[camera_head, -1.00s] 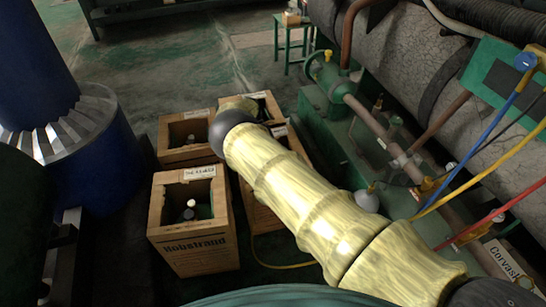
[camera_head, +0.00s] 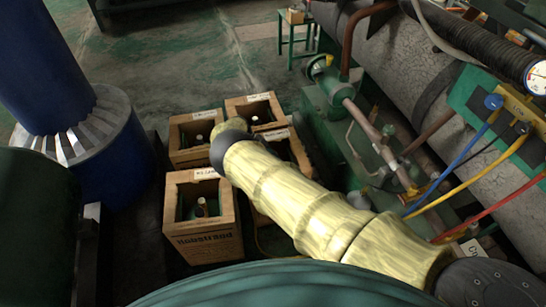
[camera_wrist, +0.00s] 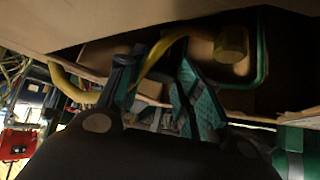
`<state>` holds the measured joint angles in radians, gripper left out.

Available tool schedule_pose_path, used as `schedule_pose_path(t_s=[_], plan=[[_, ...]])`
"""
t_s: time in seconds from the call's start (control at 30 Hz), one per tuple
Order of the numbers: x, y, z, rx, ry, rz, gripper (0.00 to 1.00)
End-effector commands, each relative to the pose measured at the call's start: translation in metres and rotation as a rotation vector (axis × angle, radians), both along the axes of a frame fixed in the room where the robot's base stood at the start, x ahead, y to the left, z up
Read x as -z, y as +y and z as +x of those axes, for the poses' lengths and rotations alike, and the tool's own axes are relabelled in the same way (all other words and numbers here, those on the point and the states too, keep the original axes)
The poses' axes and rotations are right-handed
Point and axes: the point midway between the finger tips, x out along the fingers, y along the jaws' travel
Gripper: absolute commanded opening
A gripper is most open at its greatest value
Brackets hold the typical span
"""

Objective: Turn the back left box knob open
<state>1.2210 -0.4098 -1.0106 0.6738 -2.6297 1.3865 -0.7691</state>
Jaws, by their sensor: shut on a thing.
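The back left box (camera_head: 181,157) is an open wooden crate in the head view. A small pale knob-like top (camera_head: 199,138) shows inside it, partly in shadow. The dark wrist end of my arm is at this box's right edge and hides part of it. My gripper (camera_wrist: 160,72) shows in the wrist view, with dark fingers and teal pads; in the head view it is hidden behind my arm. A thin yellow hose (camera_wrist: 167,50) runs between the fingers to a yellow cylindrical piece (camera_wrist: 232,43). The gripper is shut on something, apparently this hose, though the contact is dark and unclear.
The front left box (camera_head: 205,243) holds a bottle with a pale top (camera_head: 201,206). The back right box (camera_head: 237,101) stands beyond my wrist, and my arm covers much of the front right box. Green machinery (camera_head: 325,98) and a manifold with coloured hoses (camera_head: 510,112) lie right.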

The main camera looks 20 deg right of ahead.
Motion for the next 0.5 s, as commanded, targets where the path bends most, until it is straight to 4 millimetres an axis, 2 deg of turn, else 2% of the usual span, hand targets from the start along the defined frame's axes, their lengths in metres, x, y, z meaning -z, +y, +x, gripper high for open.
schedule_pose_path(t_s=[0.03,0.5], plan=[[-0.0081,0.0018,0.0002,-0.029,-0.002,0.001,0.11],[-0.0048,0.004,-0.0029,-0.222,-0.002,0.0,0.11]])
